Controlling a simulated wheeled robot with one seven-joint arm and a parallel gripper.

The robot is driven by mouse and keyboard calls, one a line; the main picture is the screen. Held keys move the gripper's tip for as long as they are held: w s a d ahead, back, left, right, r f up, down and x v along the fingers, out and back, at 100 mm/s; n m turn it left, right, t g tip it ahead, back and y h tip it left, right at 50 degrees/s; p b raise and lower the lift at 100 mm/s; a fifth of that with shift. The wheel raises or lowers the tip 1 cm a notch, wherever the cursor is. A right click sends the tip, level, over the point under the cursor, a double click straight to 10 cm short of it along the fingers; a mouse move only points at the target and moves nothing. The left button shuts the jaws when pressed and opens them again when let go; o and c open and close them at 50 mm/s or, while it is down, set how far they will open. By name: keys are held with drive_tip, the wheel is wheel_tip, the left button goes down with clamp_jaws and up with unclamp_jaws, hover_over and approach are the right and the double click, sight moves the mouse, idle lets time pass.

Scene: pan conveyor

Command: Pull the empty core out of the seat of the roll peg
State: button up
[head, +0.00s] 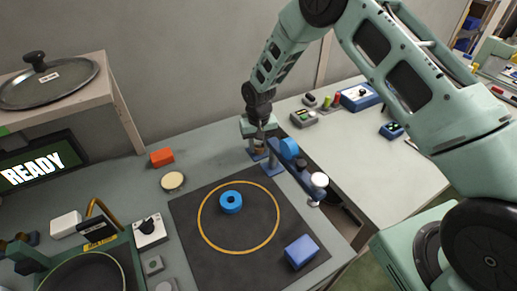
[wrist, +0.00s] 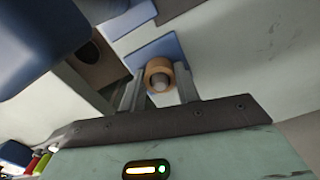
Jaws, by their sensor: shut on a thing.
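My gripper (head: 260,143) is shut on the empty core (wrist: 153,66), a tan-brown ring, with one finger on each side of it in the wrist view (wrist: 160,88). A grey round end, seemingly the roll peg (wrist: 160,83), shows inside the core's opening. A blue plate (wrist: 145,49) lies behind the core, seemingly part of its seat. I cannot tell how deep the core sits on the peg. In the head view the core is small and mostly hidden by my gripper, beside a blue stand (head: 272,168).
A blue roll (head: 231,193) lies on the dark mat (head: 190,215) inside a yellow circle, with a blue box (head: 301,250) nearby. Another blue roll (head: 289,147) and a white knob (head: 319,180) stand close right of my gripper. An orange block (head: 162,157) is to the left.

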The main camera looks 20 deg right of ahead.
drive_tip(key=shift+r, duration=0.15)
drive_tip(key=shift+r+p, duration=1.5)
drive_tip(key=shift+r, duration=0.95)
wheel_tip(320, 180, up, 7)
drive_tip(key=p, duration=0.4)
drive_tip(key=shift+r, duration=0.2)
